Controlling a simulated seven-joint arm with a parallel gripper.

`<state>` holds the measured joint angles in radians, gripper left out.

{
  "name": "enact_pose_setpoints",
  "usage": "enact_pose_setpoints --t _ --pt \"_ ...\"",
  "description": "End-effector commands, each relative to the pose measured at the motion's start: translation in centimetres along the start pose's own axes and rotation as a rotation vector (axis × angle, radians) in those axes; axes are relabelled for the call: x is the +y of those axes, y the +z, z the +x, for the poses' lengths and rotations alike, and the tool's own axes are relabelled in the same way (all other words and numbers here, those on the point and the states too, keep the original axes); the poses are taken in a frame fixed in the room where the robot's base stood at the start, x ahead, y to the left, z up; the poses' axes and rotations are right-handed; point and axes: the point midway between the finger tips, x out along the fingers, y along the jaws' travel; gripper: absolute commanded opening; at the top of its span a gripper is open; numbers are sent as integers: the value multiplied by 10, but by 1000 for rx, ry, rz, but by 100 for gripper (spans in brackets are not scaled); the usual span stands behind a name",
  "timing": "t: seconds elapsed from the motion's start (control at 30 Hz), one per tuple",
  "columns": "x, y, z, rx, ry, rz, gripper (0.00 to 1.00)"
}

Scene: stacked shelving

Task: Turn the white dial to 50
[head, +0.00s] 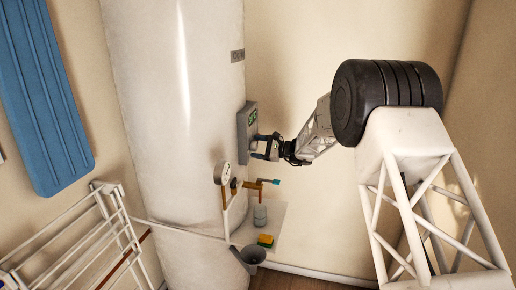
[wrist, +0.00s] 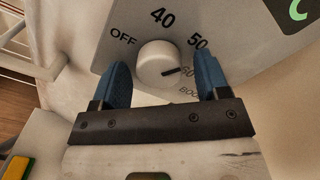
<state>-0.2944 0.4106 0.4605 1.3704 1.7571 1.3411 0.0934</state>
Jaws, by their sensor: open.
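The white dial (wrist: 152,62) sits on the face of a grey control box (wrist: 235,40), which also shows in the head view (head: 243,130). Printed around the dial are OFF, 40, 50, 60 and a partly hidden word starting "BOO". The dial's dark mark points right, toward the 60. My gripper (wrist: 162,70) is open, with one blue finger on each side of the dial. A narrow gap seems to show on both sides; contact is not clear. In the head view my gripper (head: 258,147) is at the box front, and I cannot make out the dial there.
The box is on a tall white tank (head: 180,110). Below are a round gauge (head: 221,173), a valve with a teal handle (head: 270,182), a grey funnel (head: 249,256) and a yellow-green sponge (head: 265,241). A white drying rack (head: 115,220) stands at left.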

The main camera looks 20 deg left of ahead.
Motion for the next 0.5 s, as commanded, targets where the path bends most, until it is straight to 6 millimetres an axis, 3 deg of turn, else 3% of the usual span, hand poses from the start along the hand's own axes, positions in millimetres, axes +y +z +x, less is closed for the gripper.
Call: enact_pose_setpoints --t 0.27,0.5 --pt "0 0 -8 1 -1 0 69" --pt "-1 0 -34 0 -1 -1 69"
